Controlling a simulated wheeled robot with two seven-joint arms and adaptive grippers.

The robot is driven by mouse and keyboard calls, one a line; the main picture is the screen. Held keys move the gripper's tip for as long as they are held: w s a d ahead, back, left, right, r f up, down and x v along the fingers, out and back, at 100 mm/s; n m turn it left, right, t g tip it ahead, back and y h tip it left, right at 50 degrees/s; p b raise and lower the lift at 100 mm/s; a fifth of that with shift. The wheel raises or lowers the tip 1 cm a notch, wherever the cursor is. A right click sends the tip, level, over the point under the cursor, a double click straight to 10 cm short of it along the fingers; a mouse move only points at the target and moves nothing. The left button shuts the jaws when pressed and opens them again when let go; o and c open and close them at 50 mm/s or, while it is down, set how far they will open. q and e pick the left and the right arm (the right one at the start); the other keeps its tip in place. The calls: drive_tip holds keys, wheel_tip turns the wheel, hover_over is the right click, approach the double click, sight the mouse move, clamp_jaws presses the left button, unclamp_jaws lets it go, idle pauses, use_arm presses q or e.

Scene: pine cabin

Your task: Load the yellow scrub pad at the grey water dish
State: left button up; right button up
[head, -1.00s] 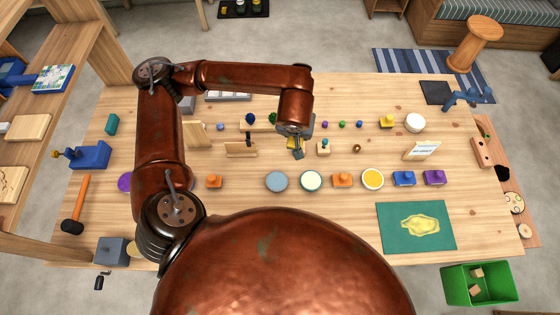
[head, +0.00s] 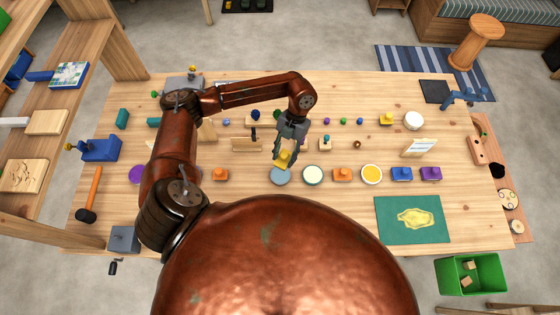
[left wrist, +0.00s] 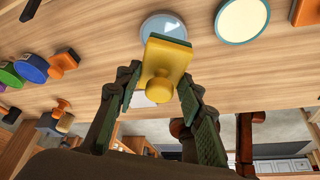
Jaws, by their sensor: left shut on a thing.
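The yellow scrub pad (head: 284,159) is a yellow block with a round knob. My left gripper (head: 287,148) is shut on it and holds it near the grey water dish (head: 281,176). In the left wrist view the pad (left wrist: 165,65) sits between the two fingers of the gripper (left wrist: 160,90), its knob towards the camera. There the pad overlaps the near part of the round grey-blue dish (left wrist: 160,24). I cannot tell whether pad and dish touch. My right gripper is not in view.
A green mat (head: 390,226) with a yellow patch lies front right. A wooden stand (head: 246,144) is left of the gripper.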

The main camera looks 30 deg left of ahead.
sight(280, 162)
use_arm(q)
drive_tip(key=n, duration=0.1)
drive_tip(key=s+f+n+h, duration=0.1)
drive_tip(key=n, duration=0.2)
drive_tip(key=shift+s+a+f+h, duration=0.15)
drive_tip(key=shift+s+h, duration=0.15)
drive_tip(key=shift+s, duration=0.05)
drive_tip(key=shift+s+f+n+t+p, duration=0.2)
drive_tip(key=shift+n+t+p, duration=0.1)
drive_tip(key=shift+n, duration=0.4)
drive_tip(key=shift+f+n+h, duration=0.25)
drive_tip(key=shift+n+h, duration=0.15)
drive_tip(key=shift+f+b, duration=0.6)
drive_tip(key=shift+f, duration=0.15)
wheel_tip(280, 162, down, 4)
drive_tip(key=b, duration=0.2)
drive_tip(key=shift+r+b, duration=0.25)
drive_tip(key=shift+b, duration=0.05)
drive_tip(key=shift+f+b, duration=0.3)
drive_tip(key=shift+f, duration=0.15)
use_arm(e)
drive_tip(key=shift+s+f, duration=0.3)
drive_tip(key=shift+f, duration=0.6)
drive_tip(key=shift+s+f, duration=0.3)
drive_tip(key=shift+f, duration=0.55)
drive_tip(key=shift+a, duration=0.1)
